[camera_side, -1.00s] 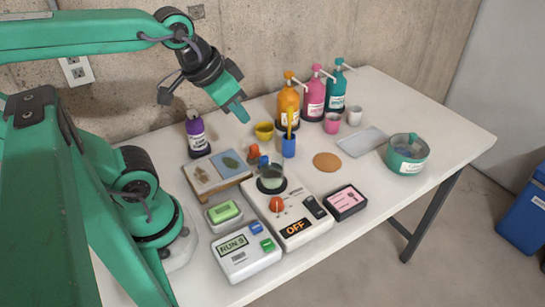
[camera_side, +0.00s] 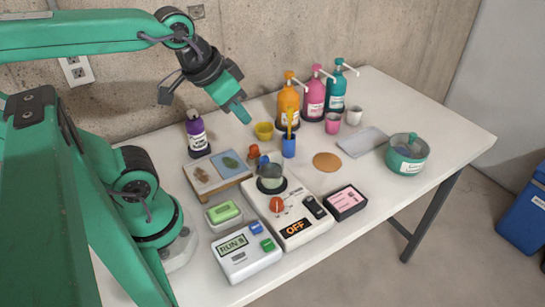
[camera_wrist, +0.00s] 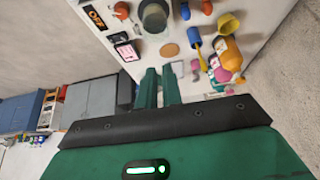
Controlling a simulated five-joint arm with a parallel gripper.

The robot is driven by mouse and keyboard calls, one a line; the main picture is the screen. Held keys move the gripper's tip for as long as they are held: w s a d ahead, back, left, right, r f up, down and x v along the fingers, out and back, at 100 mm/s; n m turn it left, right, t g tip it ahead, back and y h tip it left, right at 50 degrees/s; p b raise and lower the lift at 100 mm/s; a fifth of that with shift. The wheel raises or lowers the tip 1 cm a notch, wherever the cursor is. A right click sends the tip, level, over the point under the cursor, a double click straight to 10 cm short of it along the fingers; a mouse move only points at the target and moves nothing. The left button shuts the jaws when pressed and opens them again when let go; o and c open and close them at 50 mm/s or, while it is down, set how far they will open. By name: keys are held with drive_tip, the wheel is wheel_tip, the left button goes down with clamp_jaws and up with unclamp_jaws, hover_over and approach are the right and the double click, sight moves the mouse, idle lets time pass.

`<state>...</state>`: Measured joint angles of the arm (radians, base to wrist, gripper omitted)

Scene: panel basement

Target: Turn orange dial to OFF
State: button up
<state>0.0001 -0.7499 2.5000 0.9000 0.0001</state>
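The orange dial (camera_side: 276,204) is a round knob on top of a white hotplate-like device (camera_side: 264,218). The display (camera_side: 295,228) on its front face reads OFF in orange. A clear beaker (camera_side: 271,176) with greyish contents stands on the device's dark round plate, behind the dial. In the wrist view the dial (camera_wrist: 121,10) and the OFF display (camera_wrist: 95,17) show near the top edge. In the side view my gripper (camera_side: 240,112) is high above the table, well behind and above the dial, touching nothing.
A timer box reading RUN (camera_side: 246,253), a green-topped box (camera_side: 223,213) and a dark box with pink label (camera_side: 345,202) surround the device. Pump bottles (camera_side: 313,98) stand at the back; a blue cup (camera_side: 289,146) and teal pot (camera_side: 407,155) stand farther right.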

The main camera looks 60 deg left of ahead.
drive_tip(key=o, duration=0.7)
drive_tip(key=shift+w+d+f, duration=0.1)
drive_tip(key=shift+o, duration=0.7)
drive_tip(key=shift+w+d+f+m, duration=0.1)
drive_tip(key=shift+w+f+m, duration=0.1)
drive_tip(key=shift+m, duration=0.3)
drive_tip(key=m+g, duration=0.6)
drive_tip(key=m, duration=1)
hover_over(277, 201)
wheel_tip(277, 201, down, 12)
drive_tip(key=shift+r, duration=0.2)
drive_tip(key=shift+f, duration=0.2)
drive_tip(key=shift+f, duration=3.7)
